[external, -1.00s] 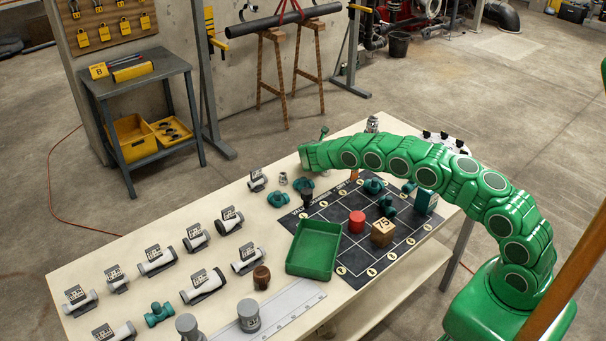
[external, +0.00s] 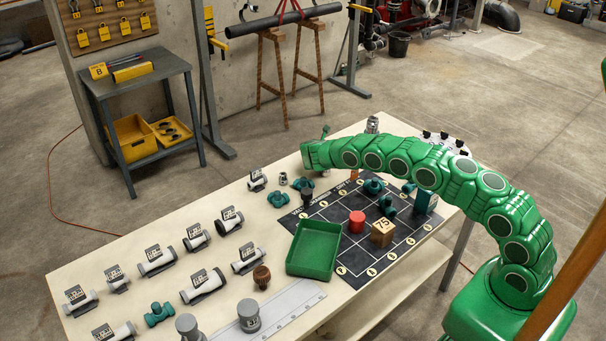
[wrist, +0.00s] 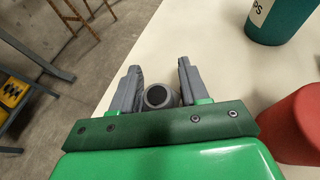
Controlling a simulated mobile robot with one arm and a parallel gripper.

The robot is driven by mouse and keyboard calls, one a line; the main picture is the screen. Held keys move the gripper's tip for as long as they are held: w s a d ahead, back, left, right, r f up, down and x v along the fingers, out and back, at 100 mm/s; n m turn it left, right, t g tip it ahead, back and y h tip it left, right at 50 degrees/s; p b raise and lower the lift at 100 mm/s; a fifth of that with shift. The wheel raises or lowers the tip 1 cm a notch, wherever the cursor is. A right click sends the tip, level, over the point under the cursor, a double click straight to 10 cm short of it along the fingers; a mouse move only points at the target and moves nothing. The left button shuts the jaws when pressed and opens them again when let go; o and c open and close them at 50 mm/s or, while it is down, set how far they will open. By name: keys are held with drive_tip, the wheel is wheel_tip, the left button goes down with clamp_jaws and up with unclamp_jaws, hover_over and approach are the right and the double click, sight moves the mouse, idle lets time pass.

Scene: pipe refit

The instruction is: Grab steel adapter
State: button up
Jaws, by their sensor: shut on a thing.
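In the wrist view my gripper (wrist: 158,82) has its two grey fingers on either side of a small grey round part with a dark open centre, the steel adapter (wrist: 157,96). The fingers are shut on it. In the external view the end of my green arm (external: 316,155) hangs over the back left part of the white table. The fingers and the held adapter cannot be made out clearly there.
Teal fittings (external: 279,199) lie near the arm's end. Several white pipe pieces (external: 157,261) fill the table's left side.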

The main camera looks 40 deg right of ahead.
drive_tip(key=shift+f, duration=0.1)
drive_tip(key=shift+r, duration=0.2)
drive_tip(key=shift+c, duration=0.7)
wheel_tip(320, 180, up, 3)
drive_tip(key=shift+r, duration=0.1)
clamp_jaws()
drive_tip(key=shift+s+r, duration=0.2)
drive_tip(key=shift+s, duration=0.15)
drive_tip(key=s+r, duration=0.2)
drive_tip(key=s, duration=0.1)
drive_tip(key=s+r, duration=0.3)
drive_tip(key=s, duration=0.1)
drive_tip(key=s+a+r, duration=0.1)
drive_tip(key=s+r, duration=0.2)
drive_tip(key=s, duration=0.1)
drive_tip(key=shift+a+r, duration=0.1)
drive_tip(key=shift+s+a+r, duration=0.1)
drive_tip(key=shift+s+r, duration=0.15)
drive_tip(key=shift+s, duration=0.3)
drive_tip(key=shift+s+a+r, duration=0.1)
drive_tip(key=shift+s+r, duration=0.1)
drive_tip(key=shift+s, duration=0.35)
drive_tip(key=shift+s, duration=0.1)
